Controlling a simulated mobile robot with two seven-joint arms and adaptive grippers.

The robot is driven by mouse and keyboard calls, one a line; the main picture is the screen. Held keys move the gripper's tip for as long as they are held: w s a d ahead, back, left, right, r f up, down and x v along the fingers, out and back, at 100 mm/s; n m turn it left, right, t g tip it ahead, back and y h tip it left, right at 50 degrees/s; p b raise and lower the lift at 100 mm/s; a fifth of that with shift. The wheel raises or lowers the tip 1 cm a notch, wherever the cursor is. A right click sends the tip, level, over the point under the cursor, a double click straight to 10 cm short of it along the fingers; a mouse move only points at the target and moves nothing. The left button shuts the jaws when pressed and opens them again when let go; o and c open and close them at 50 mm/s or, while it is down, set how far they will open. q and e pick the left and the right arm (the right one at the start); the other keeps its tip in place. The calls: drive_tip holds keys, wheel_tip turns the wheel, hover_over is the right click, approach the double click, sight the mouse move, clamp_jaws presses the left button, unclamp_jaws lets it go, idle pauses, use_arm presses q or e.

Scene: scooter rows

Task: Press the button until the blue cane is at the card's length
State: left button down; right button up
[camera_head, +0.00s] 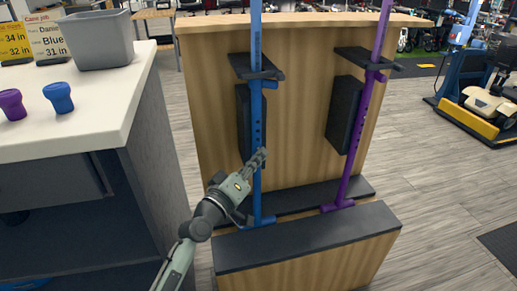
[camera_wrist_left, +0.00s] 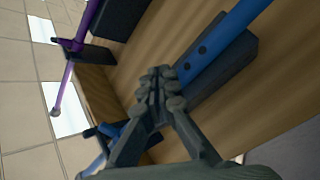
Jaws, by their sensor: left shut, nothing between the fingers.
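The blue cane (camera_head: 257,117) stands upright in the wooden stand, with a row of dark holes along its shaft. Its lower end is by the stand's dark base. My left gripper (camera_head: 263,154) is shut and empty, its fingertips at the blue shaft below the holes. In the left wrist view the shut fingertips (camera_wrist_left: 160,75) are close to the blue shaft (camera_wrist_left: 222,45); I cannot tell whether they touch. I cannot make out the button. My right gripper is not in view.
A purple cane (camera_head: 366,105) stands to the right in the same stand (camera_head: 310,150). On the white counter (camera_head: 85,128) are a grey bin (camera_head: 98,42), a yellow card (camera_head: 14,42), and blue (camera_head: 58,97) and purple (camera_head: 11,105) pieces. Open floor lies right.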

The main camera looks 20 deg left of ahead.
use_arm(q)
drive_tip(key=shift+w, duration=0.1)
idle(0.3)
drive_tip(key=shift+w+a, duration=0.35)
drive_tip(key=shift+w, duration=0.05)
idle(0.4)
drive_tip(key=shift+r, duration=0.1)
drive_tip(key=shift+s, duration=0.1)
drive_tip(key=shift+s+d, duration=0.45)
drive_tip(key=shift+s, duration=0.3)
drive_tip(key=shift+d+p, duration=0.1)
drive_tip(key=shift+p, duration=0.2)
